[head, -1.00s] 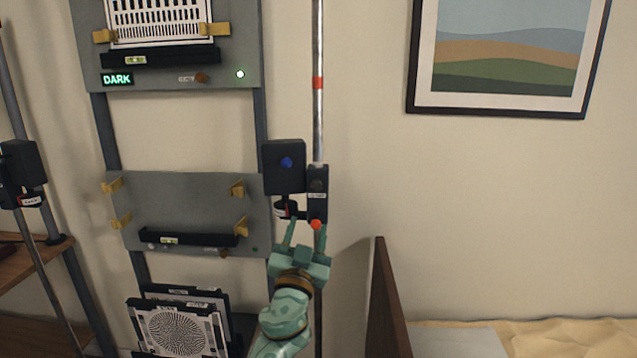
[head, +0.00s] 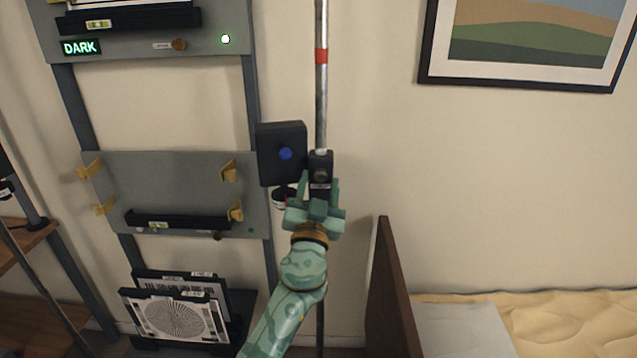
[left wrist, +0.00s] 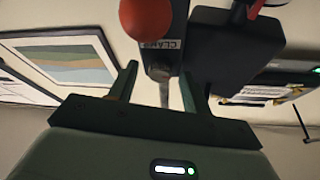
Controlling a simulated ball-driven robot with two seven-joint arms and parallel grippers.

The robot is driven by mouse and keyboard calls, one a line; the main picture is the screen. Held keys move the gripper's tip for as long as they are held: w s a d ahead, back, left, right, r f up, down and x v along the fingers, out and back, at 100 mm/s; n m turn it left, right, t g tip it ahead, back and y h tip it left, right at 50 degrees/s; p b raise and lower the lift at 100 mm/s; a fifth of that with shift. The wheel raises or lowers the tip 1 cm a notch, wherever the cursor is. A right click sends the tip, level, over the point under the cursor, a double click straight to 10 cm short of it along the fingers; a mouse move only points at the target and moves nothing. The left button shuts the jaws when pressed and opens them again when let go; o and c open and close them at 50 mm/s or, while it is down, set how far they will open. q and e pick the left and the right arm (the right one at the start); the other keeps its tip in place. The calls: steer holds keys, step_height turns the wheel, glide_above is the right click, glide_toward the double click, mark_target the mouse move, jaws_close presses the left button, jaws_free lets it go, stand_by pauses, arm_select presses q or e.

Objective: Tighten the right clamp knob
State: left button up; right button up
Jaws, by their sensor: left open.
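My right gripper is out of view.
A black box (head: 281,150) with a blue button adjoins the clamp on the left. The metal rod (head: 321,100) runs up the wall. A grey panel (head: 160,185) with yellow clips stands left. A brown upright board (head: 385,290) stands lower right.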

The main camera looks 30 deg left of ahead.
arm_select(q)
steer(key=c, duration=1)
